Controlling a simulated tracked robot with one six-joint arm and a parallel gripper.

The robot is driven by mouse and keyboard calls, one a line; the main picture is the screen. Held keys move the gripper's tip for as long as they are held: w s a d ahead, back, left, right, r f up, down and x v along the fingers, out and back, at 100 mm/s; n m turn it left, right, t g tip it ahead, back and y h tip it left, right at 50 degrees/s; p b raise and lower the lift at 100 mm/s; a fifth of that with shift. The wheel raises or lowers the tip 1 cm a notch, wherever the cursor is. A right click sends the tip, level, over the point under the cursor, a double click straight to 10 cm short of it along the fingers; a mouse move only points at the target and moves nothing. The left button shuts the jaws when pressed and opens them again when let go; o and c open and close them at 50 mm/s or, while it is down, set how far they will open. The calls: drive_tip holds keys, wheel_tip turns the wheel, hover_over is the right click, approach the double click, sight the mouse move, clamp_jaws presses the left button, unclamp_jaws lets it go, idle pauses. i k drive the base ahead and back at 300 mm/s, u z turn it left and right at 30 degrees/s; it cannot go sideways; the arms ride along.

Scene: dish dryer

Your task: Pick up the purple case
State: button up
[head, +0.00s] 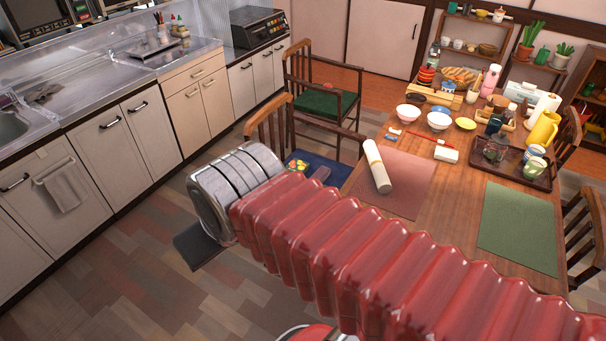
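I cannot make out a purple case for sure in the head view. A small dull mauve-brown piece (321,173) shows just above my arm, by the blue chair cushion; I cannot tell what it is. My red ribbed arm crosses the lower right and ends in a metal wrist at the left. A dark flat piece, seemingly part of my gripper (203,244), sticks out below the wrist over the floor. The fingertips are not clearly visible, and I cannot see whether anything is between them.
A wooden table (432,225) at the right bears bowls, a dark tray (519,172), a cream roll (377,167), a reddish mat (408,187) and a green mat (518,229). A chair with a green cushion (328,102) stands behind. Kitchen cabinets (110,145) line the left. Floor between is clear.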

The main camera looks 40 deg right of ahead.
sight(323, 172)
drive_tip(key=u, duration=0.25)
drive_tip(key=i, duration=1.4)
drive_tip(key=z, duration=0.5)
drive_tip(key=i, duration=0.65)
drive_tip(key=z, duration=0.9)
drive_tip(key=i, duration=0.65)
drive_tip(key=z, duration=0.35)
